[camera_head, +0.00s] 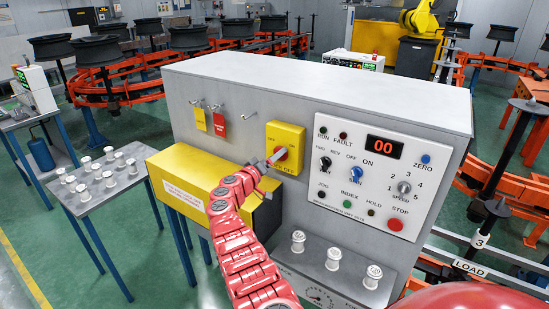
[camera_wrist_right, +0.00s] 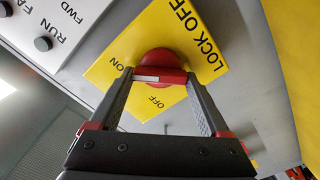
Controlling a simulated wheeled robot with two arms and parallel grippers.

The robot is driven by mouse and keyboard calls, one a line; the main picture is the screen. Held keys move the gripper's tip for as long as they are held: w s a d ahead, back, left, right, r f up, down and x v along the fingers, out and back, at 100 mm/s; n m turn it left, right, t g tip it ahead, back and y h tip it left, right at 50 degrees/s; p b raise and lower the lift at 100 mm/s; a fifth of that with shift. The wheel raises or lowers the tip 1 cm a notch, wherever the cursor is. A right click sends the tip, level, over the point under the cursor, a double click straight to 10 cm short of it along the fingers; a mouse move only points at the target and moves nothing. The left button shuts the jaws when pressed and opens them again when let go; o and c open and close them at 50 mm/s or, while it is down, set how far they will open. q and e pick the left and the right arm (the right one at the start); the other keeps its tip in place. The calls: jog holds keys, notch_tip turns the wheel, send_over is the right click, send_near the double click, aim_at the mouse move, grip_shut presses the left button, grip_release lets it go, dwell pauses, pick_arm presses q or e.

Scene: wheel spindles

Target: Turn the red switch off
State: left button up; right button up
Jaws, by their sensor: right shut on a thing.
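The red switch (camera_head: 283,153) is a round rotary knob on a yellow plate (camera_head: 290,134) on the grey cabinet's front. In the right wrist view the red switch (camera_wrist_right: 158,60) has a raised bar with a white mark, lying crosswise in the picture. ON is lettered left of it, OFF below it and LOCK OFF to its right. My right gripper (camera_head: 274,158) reaches the knob from the front. In the wrist view the right gripper (camera_wrist_right: 160,77) has its fingertips at both ends of the bar, shut on it. My left gripper is not in view.
A white control panel (camera_head: 330,204) is right of the switch. A yellow box (camera_head: 174,170) juts out at the left below it. Yellow and red tags (camera_head: 219,124) hang on hooks nearby. White spools stand on a ledge (camera_head: 318,263) and a side table (camera_head: 84,207).

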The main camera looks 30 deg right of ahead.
jog(key=shift+c, duration=0.7)
jog(key=n+b, duration=0.1)
jog(key=n, duration=1)
jog(key=n+b, duration=0.1)
jog(key=n, duration=0.5)
jog(key=shift+f+n+b, duration=0.3)
jog(key=shift+f, duration=0.05)
jog(key=shift+n, duration=0.3)
